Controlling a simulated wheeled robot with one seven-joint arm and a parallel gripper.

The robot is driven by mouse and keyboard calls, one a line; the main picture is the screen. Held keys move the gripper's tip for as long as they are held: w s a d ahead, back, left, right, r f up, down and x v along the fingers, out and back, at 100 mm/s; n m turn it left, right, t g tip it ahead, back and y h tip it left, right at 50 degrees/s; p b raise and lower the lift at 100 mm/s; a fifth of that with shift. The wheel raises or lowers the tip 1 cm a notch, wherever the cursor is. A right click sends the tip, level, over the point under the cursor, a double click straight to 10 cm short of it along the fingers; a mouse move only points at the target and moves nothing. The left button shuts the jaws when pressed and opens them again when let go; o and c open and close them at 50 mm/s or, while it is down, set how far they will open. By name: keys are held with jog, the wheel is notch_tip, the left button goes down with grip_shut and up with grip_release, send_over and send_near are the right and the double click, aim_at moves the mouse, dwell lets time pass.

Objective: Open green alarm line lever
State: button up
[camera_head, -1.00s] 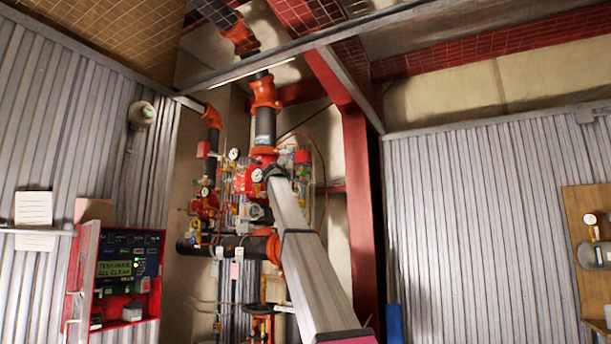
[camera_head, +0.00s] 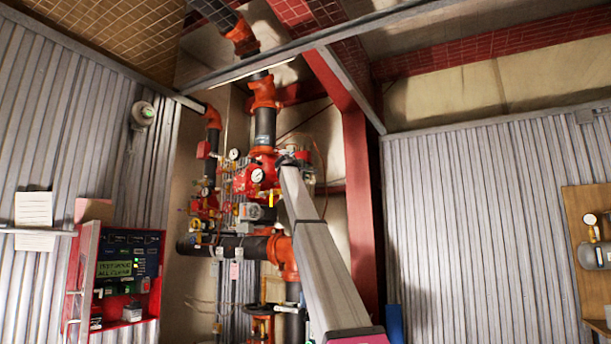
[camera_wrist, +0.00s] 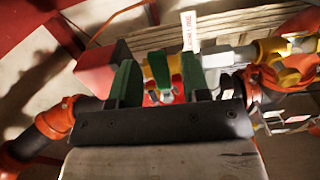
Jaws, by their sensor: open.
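In the wrist view my gripper (camera_wrist: 159,75) is open, with two upright green fingers on a dark base. Yellow and red fittings (camera_wrist: 160,68) show in the gap between the fingers. In the head view my arm reaches up to the red valve body (camera_head: 246,178); the gripper is too small and hidden there to make out.
A red box (camera_wrist: 103,66) is close left of the fingers. An orange coupling (camera_wrist: 290,72) and pipes crowd the right. An open red alarm panel (camera_head: 125,270) hangs at left.

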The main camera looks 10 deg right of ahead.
jog(key=shift+w+d, duration=0.4)
jog(key=shift+w, duration=0.15)
grip_shut()
jog(key=shift+f+m, duration=0.1)
jog(key=shift+m, duration=0.2)
jog(key=f+m, duration=0.1)
jog(key=m, duration=0.2)
jog(key=shift+a+f, duration=0.15)
jog(key=shift+f, duration=0.05)
jog(key=shift+w+a+f+m, duration=0.45)
jog(key=shift+a+m, duration=0.1)
jog(key=shift+m, duration=1.8)
jog(key=shift+w+a+f+m, duration=0.4)
jog(key=shift+a+f+m, duration=0.15)
jog(key=shift+m, duration=1.75)
jog(key=shift+w+a+f+m, duration=0.4)
jog(key=shift+a+m, duration=0.15)
jog(key=shift+m, duration=1.8)
